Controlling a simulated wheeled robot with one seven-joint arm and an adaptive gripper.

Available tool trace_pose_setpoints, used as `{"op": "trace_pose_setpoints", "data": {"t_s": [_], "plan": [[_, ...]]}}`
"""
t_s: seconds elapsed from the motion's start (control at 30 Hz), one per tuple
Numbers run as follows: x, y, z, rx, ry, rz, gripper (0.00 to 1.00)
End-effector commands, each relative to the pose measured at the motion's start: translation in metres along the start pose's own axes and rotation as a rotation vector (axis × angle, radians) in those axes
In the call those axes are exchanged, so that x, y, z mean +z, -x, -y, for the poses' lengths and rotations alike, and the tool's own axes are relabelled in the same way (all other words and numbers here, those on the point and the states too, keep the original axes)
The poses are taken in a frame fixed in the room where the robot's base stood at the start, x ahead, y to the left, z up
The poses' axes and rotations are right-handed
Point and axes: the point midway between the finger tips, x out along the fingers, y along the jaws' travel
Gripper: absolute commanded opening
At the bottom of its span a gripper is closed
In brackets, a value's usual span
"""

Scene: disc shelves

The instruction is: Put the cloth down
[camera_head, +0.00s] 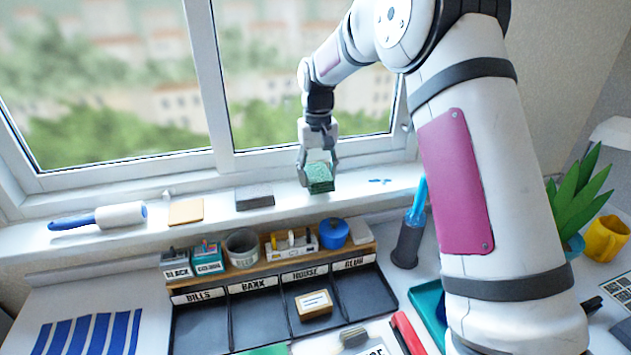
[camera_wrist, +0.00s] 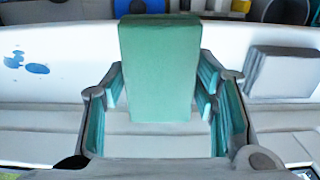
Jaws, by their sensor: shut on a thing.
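The cloth (camera_head: 320,185) shows as a green, block-shaped piece at the windowsill, right of the middle of the window. My gripper (camera_head: 319,173) points down and is shut on it. In the wrist view the cloth (camera_wrist: 159,70) stands out between the two fingers (camera_wrist: 160,105), its flat green face toward the camera. I cannot tell whether its underside touches the white windowsill (camera_head: 350,190).
Blue spots (camera_head: 380,181) mark the sill right of the cloth. A dark grey block (camera_head: 254,196), a tan pad (camera_head: 186,211) and a lint roller (camera_head: 120,215) lie to the left. Below stands a desk organizer (camera_head: 215,283) with small containers and labelled compartments.

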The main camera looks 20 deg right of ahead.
Motion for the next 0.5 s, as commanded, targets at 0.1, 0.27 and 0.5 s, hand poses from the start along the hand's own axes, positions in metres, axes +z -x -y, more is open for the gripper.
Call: {"op": "trace_pose_setpoints", "data": {"t_s": [0.1, 0.27, 0.5], "plan": [[-0.01, -0.001, 0.0, 0.0, 0.0, -0.001, 0.24], [-0.016, -0.002, 0.0, 0.0, 0.0, 0.0, 0.24], [-0.017, -0.031, 0.0, 0.001, 0.001, 0.003, 0.24]]}}
